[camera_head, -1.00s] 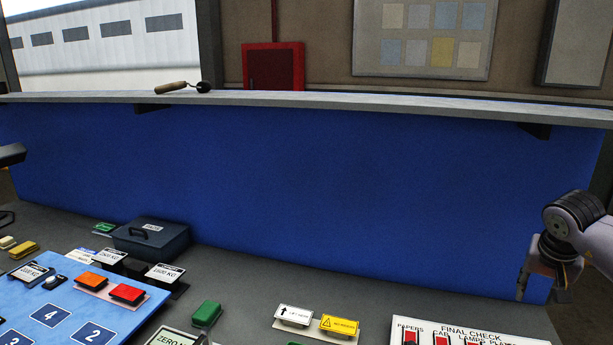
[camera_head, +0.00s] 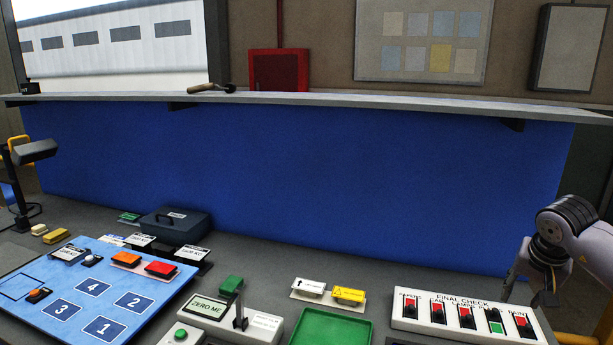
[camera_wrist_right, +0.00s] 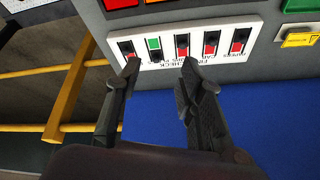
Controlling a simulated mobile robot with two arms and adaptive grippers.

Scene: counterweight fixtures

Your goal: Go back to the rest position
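My right gripper (camera_head: 526,285) is at the right edge of the head view, beside the right end of the white final check panel (camera_head: 470,318). In the right wrist view its two fingers (camera_wrist_right: 160,75) are spread apart with nothing between them, and the panel (camera_wrist_right: 200,45) lies beyond the tips. The panel carries a row of switches, mostly red, with one showing green (camera_head: 495,326). My left gripper is not seen in either view.
A blue numbered board (camera_head: 95,290) lies at the left with weights along its back. A dark box (camera_head: 175,226), a green tray (camera_head: 330,328) and a scale (camera_head: 210,305) stand on the grey bench. A yellow rail (camera_wrist_right: 70,90) shows in the wrist view. A blue panel (camera_head: 300,180) rises behind.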

